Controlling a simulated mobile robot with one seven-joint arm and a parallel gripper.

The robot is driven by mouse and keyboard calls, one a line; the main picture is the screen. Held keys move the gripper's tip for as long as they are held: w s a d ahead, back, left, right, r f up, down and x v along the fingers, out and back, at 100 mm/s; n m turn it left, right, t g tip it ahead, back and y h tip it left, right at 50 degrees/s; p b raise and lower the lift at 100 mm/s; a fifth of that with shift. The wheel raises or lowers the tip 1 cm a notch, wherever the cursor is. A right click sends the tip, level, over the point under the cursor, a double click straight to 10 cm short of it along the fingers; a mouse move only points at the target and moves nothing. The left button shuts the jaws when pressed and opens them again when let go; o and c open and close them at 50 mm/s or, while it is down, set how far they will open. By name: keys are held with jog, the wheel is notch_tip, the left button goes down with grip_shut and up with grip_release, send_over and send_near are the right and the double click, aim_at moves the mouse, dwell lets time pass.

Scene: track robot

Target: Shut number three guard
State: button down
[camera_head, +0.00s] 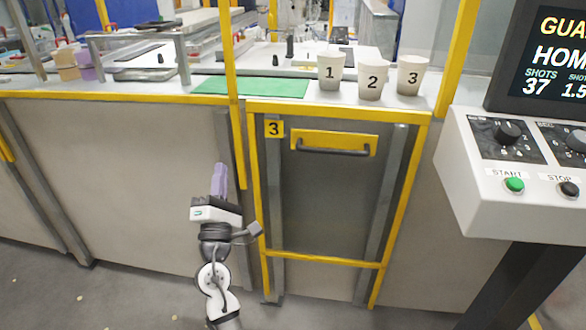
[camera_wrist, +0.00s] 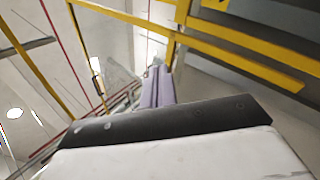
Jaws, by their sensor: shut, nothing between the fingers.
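The number three guard (camera_head: 335,205) is a grey panel in a yellow frame, with a small yellow "3" plate (camera_head: 273,129) at its upper left. It sits below the bench top, and the opening above it is uncovered. A dark bar handle (camera_head: 332,151) on a yellow backing strip runs across its upper part. My gripper (camera_head: 219,167) points upward, left of the guard's frame and lower than the handle, apart from it. Its purple fingers are shut and empty. In the wrist view the fingers (camera_wrist: 158,75) show near yellow bars; I cannot tell which bars these are.
Paper cups numbered 1 (camera_head: 330,72), 2 (camera_head: 372,80) and 3 (camera_head: 411,75) stand on the bench above the guard, beside a green mat (camera_head: 250,86). A control box (camera_head: 520,165) with a screen juts out at right. Yellow posts (camera_head: 231,60) flank the opening. Floor at lower left is clear.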

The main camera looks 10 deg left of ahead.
jog(key=w+d+f+n+h, duration=0.4)
jog(key=d+f+n+h, duration=0.35)
jog(key=d+f, duration=0.5)
jog(key=s+r+p+x, duration=0.1)
jog(key=p+x, duration=0.3)
jog(key=x, duration=0.8)
jog(key=shift+s+r+m, duration=0.25)
jog(key=shift+r+m, duration=0.1)
jog(key=shift+r, duration=0.25)
jog(key=shift+a, duration=0.1)
